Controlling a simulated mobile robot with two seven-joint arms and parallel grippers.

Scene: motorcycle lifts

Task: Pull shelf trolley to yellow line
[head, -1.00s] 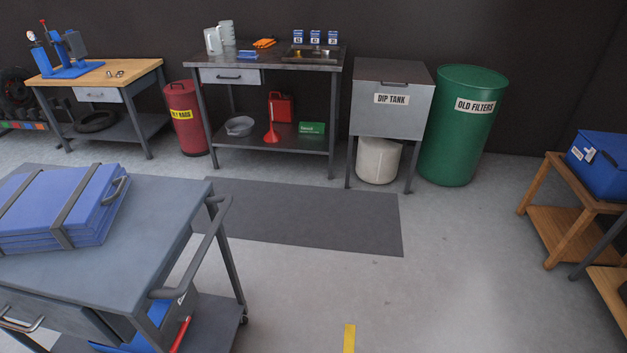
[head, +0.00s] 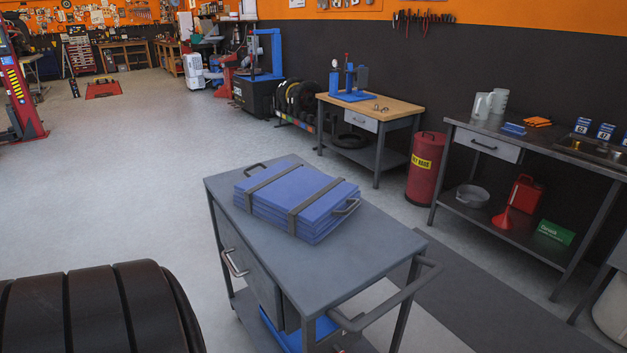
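The shelf trolley (head: 350,262) is a grey cart with a flat top, a drawer with a handle on its left side and a lower shelf. Its push handle (head: 392,300) is a bent grey bar at the near right end. A strapped stack of blue pads (head: 297,203) lies on the trolley top. Blue items show on the lower shelf, partly hidden. The yellow line is out of view now. Neither of my grippers is in view.
Several black tyres (head: 95,310) stand close at the lower left. A dark grey mat (head: 490,310) lies right of the trolley. A steel workbench (head: 545,150), a red drum (head: 427,168) and a wooden-topped bench (head: 370,110) line the wall. Open floor (head: 120,190) lies to the left.

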